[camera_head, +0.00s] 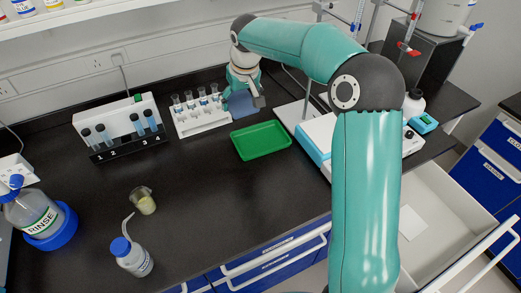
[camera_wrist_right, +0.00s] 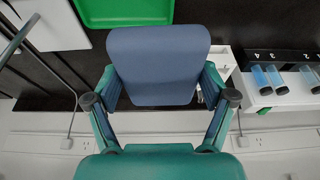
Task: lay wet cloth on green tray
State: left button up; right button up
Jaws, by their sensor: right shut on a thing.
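The wet cloth is a blue-grey rounded square (camera_head: 240,104), and it fills the middle of the right wrist view (camera_wrist_right: 158,65). My right gripper (camera_head: 254,96) is shut on it, with a finger at either side of the cloth in the wrist view (camera_wrist_right: 160,88). In the head view the cloth is behind and slightly left of the green tray, not over it. Whether it touches the bench is unclear. The green tray (camera_head: 262,140) lies flat and empty on the black bench; its edge shows at the top of the wrist view (camera_wrist_right: 122,12). My left gripper is out of view.
A white rack with several vials (camera_head: 203,121) stands close left of the cloth. A numbered tube stand (camera_head: 118,136) is farther left. A beaker (camera_head: 144,203), a wash bottle (camera_head: 131,258) and a RINSE bottle (camera_head: 33,214) stand at left. White equipment (camera_head: 318,139) sits right of the tray.

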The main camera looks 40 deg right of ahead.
notch_tip(320, 180, up, 3)
jog(key=b, duration=0.2)
send_over(261, 141)
jog(key=shift+m, duration=0.4)
jog(key=f, duration=0.9)
jog(key=s+f, duration=0.1)
jog(key=f, duration=0.4)
jog(key=shift+a+f, duration=0.2)
jog(key=shift+a, duration=0.05)
notch_tip(261, 141, down, 5)
jog(key=shift+w+f+p, duration=0.1)
jog(key=shift+p, duration=0.25)
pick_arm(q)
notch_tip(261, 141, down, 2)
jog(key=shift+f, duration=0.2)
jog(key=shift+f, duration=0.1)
pick_arm(e)
jog(key=shift+f, duration=0.1)
jog(key=o, duration=1)
